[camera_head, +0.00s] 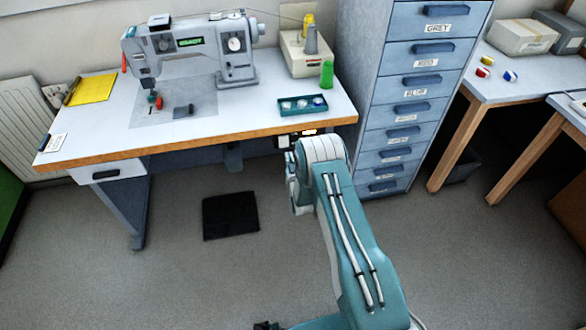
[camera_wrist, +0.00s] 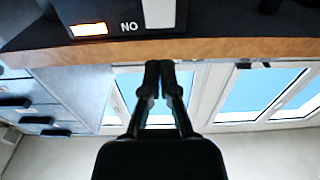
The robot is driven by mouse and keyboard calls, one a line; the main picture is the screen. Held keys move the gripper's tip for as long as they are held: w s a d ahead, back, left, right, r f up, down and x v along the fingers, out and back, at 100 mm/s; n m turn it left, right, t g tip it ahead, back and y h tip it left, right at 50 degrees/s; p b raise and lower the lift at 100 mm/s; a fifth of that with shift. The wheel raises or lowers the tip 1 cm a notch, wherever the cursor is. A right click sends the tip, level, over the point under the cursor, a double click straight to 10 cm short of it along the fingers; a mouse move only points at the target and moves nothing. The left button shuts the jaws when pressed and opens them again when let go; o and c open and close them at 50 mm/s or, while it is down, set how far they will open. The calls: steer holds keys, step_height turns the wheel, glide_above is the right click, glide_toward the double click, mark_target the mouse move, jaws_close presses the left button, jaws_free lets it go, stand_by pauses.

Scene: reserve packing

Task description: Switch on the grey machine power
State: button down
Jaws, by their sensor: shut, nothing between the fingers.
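The grey sewing machine (camera_head: 190,52) stands on the table in the head view, its small screen showing green. In the wrist view, which looks upside down, the dark switch box (camera_wrist: 215,17) has a glowing orange-white lamp (camera_wrist: 88,30), a label reading "NO", and a pale block (camera_wrist: 158,12) that may be the switch. My gripper (camera_wrist: 160,66) is shut and empty, its tips in front of the wooden table edge below the pale block in the picture. Contact is unclear.
The table (camera_head: 100,140) holds a teal tray (camera_head: 303,105), a green spool (camera_head: 327,74) and a yellow pad (camera_head: 90,90). A blue drawer cabinet (camera_head: 405,110) stands close right of my arm.

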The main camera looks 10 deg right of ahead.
steer(key=s, duration=0.5)
steer(key=shift+s+r, duration=0.4)
step_height(320, 180, up, 8)
steer(key=w+g, duration=0.1)
steer(key=w, duration=0.2)
steer(key=s+r+g, duration=0.3)
steer(key=s+r, duration=0.1)
steer(key=r, duration=0.7)
steer(key=s+r+g, duration=0.2)
steer(key=s+r, duration=0.2)
steer(key=r, duration=0.6)
steer(key=s+r+g, duration=0.2)
steer(key=s+r, duration=0.1)
steer(key=s, duration=0.8)
steer(key=s+r+g, duration=0.2)
steer(key=s+r, duration=0.1)
steer(key=s, duration=0.8)
steer(key=s+r+g, duration=0.3)
steer(key=s, duration=0.9)
steer(key=shift+s, duration=0.1)
